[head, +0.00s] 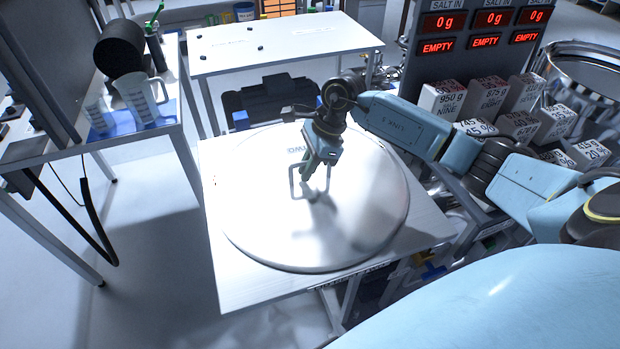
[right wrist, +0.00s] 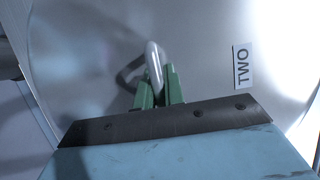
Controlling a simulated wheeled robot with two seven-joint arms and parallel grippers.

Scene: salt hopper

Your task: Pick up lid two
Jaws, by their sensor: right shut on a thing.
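Lid two (head: 345,225) is a large round silver disc on a white table in the middle of the head view. A "TWO" label shows on it in the right wrist view (right wrist: 243,66). A looped metal handle (head: 297,182) stands up from the lid; it also shows in the right wrist view (right wrist: 153,62). My right gripper (head: 318,170) is at the handle, and its green fingers (right wrist: 158,90) are shut on it. The lid looks flat; I cannot tell whether it touches the table. My left gripper is not in view.
The white table (head: 240,292) holds the lid. Several labelled white boxes (head: 442,100) sit on a rack at right, below red displays (head: 492,20). A side table (head: 130,150) with clear jugs (head: 137,98) stands at left. Another white table (head: 290,40) is behind. Open floor lies at lower left.

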